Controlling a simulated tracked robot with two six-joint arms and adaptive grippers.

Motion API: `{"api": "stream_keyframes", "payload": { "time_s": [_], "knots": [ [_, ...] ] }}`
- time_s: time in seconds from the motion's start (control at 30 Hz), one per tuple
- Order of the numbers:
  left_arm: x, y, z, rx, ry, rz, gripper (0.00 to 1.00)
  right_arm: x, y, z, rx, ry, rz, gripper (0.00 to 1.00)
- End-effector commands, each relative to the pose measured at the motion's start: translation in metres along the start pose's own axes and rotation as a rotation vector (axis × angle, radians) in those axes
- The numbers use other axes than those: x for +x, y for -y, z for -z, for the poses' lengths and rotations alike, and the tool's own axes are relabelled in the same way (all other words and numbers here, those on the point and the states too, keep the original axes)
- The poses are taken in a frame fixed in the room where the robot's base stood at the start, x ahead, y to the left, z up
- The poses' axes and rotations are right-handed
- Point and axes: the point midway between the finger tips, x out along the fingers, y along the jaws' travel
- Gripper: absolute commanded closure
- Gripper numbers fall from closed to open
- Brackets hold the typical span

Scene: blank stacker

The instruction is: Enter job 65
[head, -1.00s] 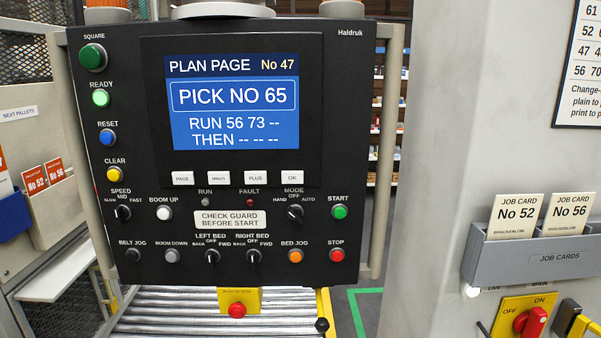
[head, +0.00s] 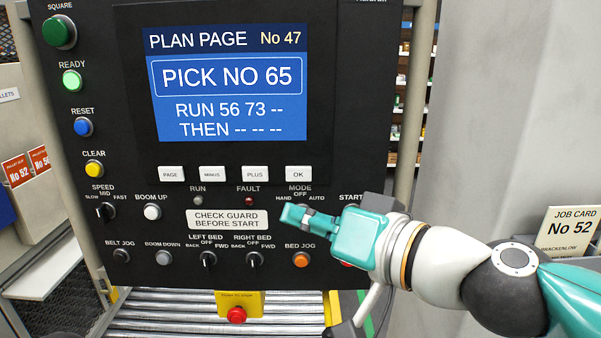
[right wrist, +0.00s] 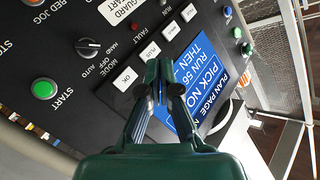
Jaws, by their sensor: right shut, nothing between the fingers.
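The dark control panel's screen (head: 230,85) reads PLAN PAGE No 47, PICK NO 65, RUN 56 73 -- and THEN -- -- --. Below it are white keys PAGE (head: 171,174), MINUS (head: 213,174), PLUS (head: 255,174) and OK (head: 298,174). My right gripper (head: 290,216) is shut and empty in front of the panel. In the head view its tips appear below OK and cover the mode knob. In the right wrist view the shut fingers (right wrist: 161,70) appear beside the OK key (right wrist: 125,79) and over the screen's edge. Contact is not visible. My left gripper is out of view.
The green START button (right wrist: 44,88) shows in the right wrist view. The orange BED JOG button (head: 301,260) lies below my gripper. A red stop button (head: 236,315) on a yellow box hangs below the panel. A job card No 52 (head: 572,228) stands at right.

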Motion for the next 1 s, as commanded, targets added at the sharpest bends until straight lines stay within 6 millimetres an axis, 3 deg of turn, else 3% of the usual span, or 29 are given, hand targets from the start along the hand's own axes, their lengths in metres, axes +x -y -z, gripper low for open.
{"api": "stream_keyframes", "payload": {
  "time_s": [0.47,1.0],
  "knots": [
    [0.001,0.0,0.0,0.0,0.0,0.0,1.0,0.001,-0.008,0.004,0.003,-0.007,-0.013,1.0],
    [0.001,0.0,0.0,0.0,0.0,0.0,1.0,0.045,-0.041,0.037,0.003,-0.009,-0.014,1.0]
  ]
}}
